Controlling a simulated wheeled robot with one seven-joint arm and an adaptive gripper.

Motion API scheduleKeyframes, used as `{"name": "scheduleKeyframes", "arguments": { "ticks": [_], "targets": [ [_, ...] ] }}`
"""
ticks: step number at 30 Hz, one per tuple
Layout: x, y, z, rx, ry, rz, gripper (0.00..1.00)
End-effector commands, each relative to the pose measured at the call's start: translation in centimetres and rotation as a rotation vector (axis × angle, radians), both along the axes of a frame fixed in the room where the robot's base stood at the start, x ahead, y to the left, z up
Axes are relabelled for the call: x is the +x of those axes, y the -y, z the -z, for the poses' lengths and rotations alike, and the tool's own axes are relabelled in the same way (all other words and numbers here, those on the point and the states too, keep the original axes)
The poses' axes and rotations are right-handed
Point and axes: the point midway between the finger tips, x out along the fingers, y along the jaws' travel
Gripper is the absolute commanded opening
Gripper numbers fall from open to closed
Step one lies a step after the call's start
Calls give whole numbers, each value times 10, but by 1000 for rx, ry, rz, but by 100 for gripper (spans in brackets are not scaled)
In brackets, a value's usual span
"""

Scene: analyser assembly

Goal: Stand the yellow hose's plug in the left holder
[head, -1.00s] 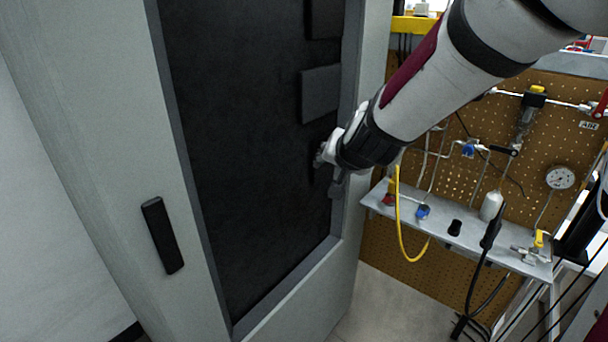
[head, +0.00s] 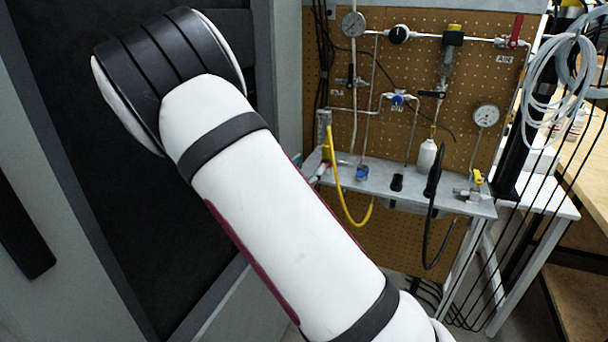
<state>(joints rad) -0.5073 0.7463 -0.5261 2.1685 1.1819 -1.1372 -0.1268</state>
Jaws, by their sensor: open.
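The yellow hose (head: 336,182) hangs in a loop at the left end of the grey shelf (head: 418,192) in the head view. Its upper end rises beside a pale upright piece (head: 323,122); its lower loop dips below the shelf's front edge. I cannot make out the plug clearly, nor whether it stands in a holder. A blue fitting (head: 362,174) and a black socket (head: 397,182) stand further right on the shelf. My gripper is out of view; only my arm's links show.
A black hose (head: 430,232) hangs in front of the shelf's right part. A white bottle (head: 427,156) stands behind it. A pegboard (head: 460,135) with pipes and gauges rises behind the shelf. A dark-panelled cabinet (head: 85,200) fills the left.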

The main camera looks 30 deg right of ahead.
Motion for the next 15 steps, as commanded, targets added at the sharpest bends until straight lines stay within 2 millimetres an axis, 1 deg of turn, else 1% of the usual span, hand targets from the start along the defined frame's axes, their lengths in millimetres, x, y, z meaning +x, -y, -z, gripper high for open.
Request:
{"name": "scheduleKeyframes", "arguments": {
  "ticks": [15],
  "targets": [
    [48,75,1,2,-1,1,47]
  ]
}}
